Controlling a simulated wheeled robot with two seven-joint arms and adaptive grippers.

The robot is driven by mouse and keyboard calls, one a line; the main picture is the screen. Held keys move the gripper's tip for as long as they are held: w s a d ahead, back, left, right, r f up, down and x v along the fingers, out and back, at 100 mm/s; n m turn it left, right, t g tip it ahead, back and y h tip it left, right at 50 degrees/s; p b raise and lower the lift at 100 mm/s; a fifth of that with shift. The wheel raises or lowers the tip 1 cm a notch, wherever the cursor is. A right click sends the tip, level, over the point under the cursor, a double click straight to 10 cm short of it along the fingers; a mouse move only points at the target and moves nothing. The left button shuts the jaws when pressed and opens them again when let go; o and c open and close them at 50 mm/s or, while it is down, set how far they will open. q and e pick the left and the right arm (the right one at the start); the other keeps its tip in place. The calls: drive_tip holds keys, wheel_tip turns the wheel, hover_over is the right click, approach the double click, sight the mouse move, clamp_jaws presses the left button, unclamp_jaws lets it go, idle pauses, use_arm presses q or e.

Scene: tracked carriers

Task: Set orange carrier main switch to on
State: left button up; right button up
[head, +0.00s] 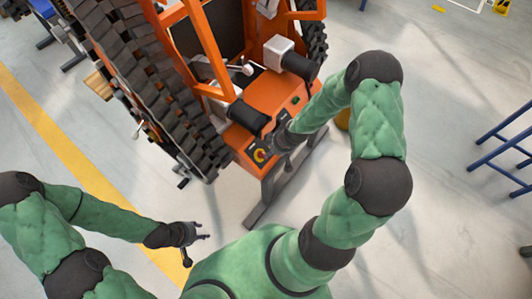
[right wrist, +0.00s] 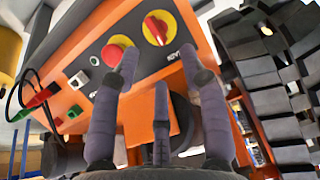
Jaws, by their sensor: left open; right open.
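The orange carrier (head: 275,95) stands on its black tracks in the upper middle of the head view. In the right wrist view its panel carries a red rotary switch on a yellow disc (right wrist: 157,27), with a round red push button (right wrist: 116,52) on yellow to its left. A yellow disc with red (head: 260,155) shows at the panel's near end in the head view. My right gripper (right wrist: 158,72) is open and empty, its fingers in front of the panel below the rotary switch. Whether it touches is unclear, and so is the switch's setting. My left gripper (head: 197,236) is open and empty above the floor.
The black rubber track (right wrist: 270,75) stands close to the right of the panel. Red and green plugs with cables (right wrist: 42,98) stick out at the panel's left. A blue metal frame (head: 505,150) stands at far right. The floor around my left gripper is clear.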

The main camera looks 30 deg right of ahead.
sight(263, 155)
drive_tip(key=b+x, duration=0.1)
drive_tip(key=x, duration=0.2)
drive_tip(key=b+x, duration=0.1)
drive_tip(key=x, duration=0.2)
drive_tip(key=d+b+x, duration=0.1)
drive_tip(key=x, duration=0.1)
drive_tip(key=shift+w+f+b, duration=0.3)
drive_tip(key=shift+w+f, duration=0.05)
drive_tip(key=shift+f, duration=0.05)
drive_tip(key=shift+x, duration=0.75)
clamp_jaws()
